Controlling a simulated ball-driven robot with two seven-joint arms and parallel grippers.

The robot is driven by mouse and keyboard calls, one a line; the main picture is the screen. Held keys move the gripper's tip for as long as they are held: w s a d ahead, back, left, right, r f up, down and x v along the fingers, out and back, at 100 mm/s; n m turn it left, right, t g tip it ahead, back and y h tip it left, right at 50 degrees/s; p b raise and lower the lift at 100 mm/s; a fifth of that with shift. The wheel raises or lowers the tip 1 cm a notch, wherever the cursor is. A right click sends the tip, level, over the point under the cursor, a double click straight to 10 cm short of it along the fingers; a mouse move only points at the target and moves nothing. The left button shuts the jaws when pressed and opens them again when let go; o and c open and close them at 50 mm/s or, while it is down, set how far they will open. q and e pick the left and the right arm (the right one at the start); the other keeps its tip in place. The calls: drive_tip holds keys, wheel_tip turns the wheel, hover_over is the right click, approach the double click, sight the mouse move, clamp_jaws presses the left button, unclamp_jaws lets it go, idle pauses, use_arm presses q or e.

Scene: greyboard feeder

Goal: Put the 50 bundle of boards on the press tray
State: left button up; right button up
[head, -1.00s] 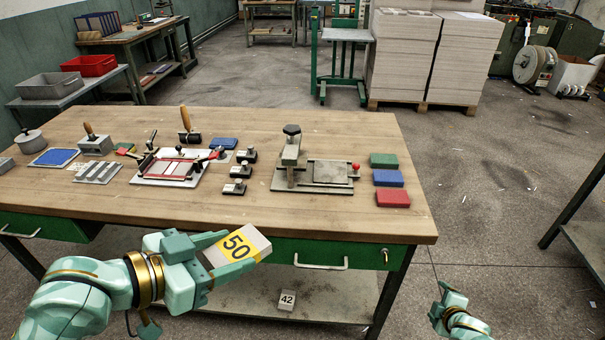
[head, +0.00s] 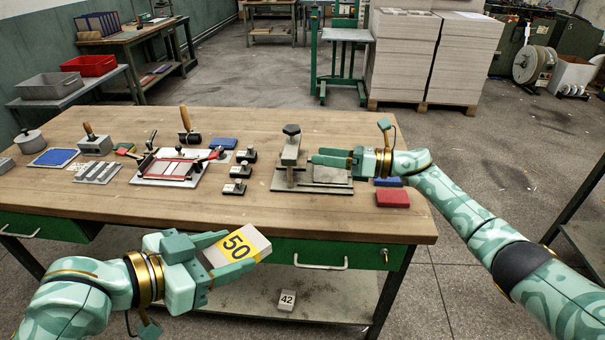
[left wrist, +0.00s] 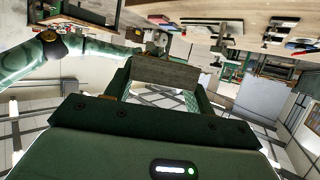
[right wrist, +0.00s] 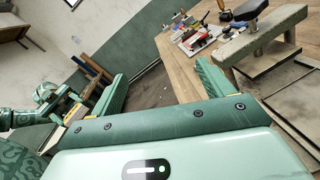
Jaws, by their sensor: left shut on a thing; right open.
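The 50 bundle (head: 238,246), grey board with a yellow 50 label, is clamped in my left gripper (head: 230,254), in front of the bench's front edge. The bundle's grey edge also shows between the fingers in the left wrist view (left wrist: 166,75). The press (head: 291,158) stands on the right part of the bench, with its flat grey tray (head: 328,181) to the right of its post. My right gripper (head: 318,160) is open and empty, over the tray and close to the post; it partly covers the tray. In the right wrist view the press post (right wrist: 262,42) is beside one finger.
The bench front (head: 270,215) between bundle and press is clear.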

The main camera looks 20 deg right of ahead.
drive_tip(key=s+a+r+n+g, duration=0.3)
drive_tip(key=s+a+n+g, duration=0.3)
drive_tip(key=a+n+g, duration=0.25)
drive_tip(key=n+g+h, duration=0.4)
drive_tip(key=n+g, duration=0.3)
drive_tip(key=n, duration=0.1)
approach(249, 233)
drive_tip(key=x, duration=0.9)
drive_tip(key=shift+d, duration=0.1)
drive_tip(key=c, duration=0.9)
drive_tip(key=o, duration=0.9)
drive_tip(key=shift+t, duration=0.25)
drive_tip(key=shift+c, duration=0.2)
drive_tip(key=shift+o, duration=0.2)
